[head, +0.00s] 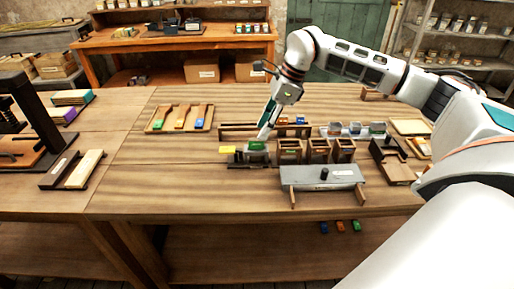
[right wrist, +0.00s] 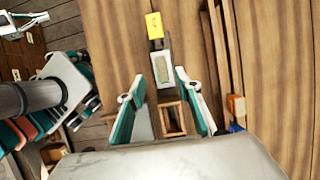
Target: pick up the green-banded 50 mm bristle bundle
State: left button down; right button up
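A small green-topped block (head: 257,146), which looks like the green-banded bundle, sits in a dark low holder (head: 240,161) on the bench, beside a yellow block (head: 227,150). My right gripper (head: 264,134) points down just above and behind the green block. In the right wrist view my right gripper (right wrist: 160,76) is open, with its two fingers spread and nothing clamped. A pale-topped block (right wrist: 162,70) shows between the fingertips, with the yellow block (right wrist: 154,25) beyond it. Whether the fingers touch it cannot be told. My left gripper is out of view.
Open wooden boxes (head: 318,151) stand right of the holder, behind a grey-topped stand (head: 322,174). A long low rack with blue and orange pieces (head: 300,120) lies behind. A tray with sloping pieces (head: 180,118) is at left.

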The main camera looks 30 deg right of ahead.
aim_at(256, 139)
jog(key=x, duration=0.6)
jog(key=shift+w+f, duration=0.1)
jog(key=shift+w, duration=0.1)
grip_shut()
